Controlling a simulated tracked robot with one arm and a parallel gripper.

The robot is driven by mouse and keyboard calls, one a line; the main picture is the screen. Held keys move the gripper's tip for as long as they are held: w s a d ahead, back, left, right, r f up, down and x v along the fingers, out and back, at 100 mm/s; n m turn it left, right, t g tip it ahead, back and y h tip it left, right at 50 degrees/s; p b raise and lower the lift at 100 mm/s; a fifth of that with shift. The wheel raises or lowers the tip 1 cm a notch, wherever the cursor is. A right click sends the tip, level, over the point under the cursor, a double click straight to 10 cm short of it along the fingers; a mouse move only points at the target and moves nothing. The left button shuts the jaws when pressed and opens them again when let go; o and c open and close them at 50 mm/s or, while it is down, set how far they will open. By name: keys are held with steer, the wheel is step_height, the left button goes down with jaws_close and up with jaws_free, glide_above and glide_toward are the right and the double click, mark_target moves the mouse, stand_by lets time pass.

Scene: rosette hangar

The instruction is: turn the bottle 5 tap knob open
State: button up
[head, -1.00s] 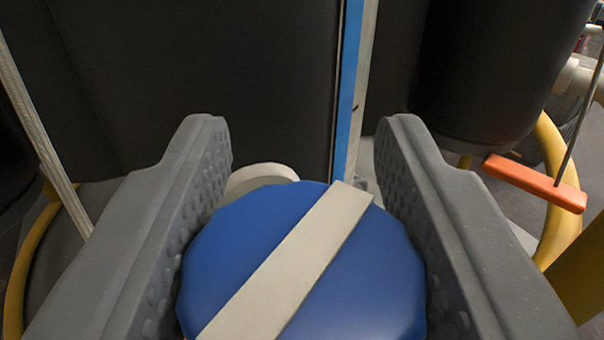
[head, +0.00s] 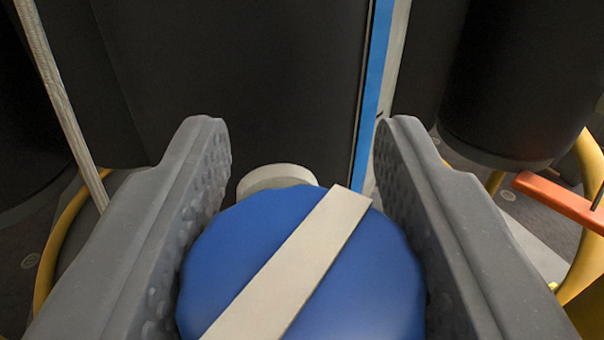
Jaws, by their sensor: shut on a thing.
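A round blue tap knob (head: 235,240) with a pale stripe (head: 290,262) across its face fills the lower middle of the head view. The stripe runs diagonally from lower left to upper right. My gripper (head: 302,160) has one grey finger on each side of the knob and is shut on it. A pale round fitting (head: 276,178) shows just behind the knob. No bottle number can be read, so I cannot tell which bottle this is.
Large dark cylinders stand behind the knob (head: 240,80) and at the right (head: 540,80). A blue strip (head: 374,80) runs upright between them. An orange bar (head: 560,203) and yellow tubing (head: 590,160) are at the right. A pale rod (head: 60,100) slants at the left.

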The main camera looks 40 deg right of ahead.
steer(key=o, duration=0.9)
steer(key=shift+r, duration=0.2)
steer(key=shift+o, duration=0.3)
steer(key=shift+f, duration=0.1)
steer(key=p+v, duration=0.2)
steer(key=v, duration=1.1)
steer(key=shift+s+a, duration=0.25)
steer(key=shift+a, duration=0.05)
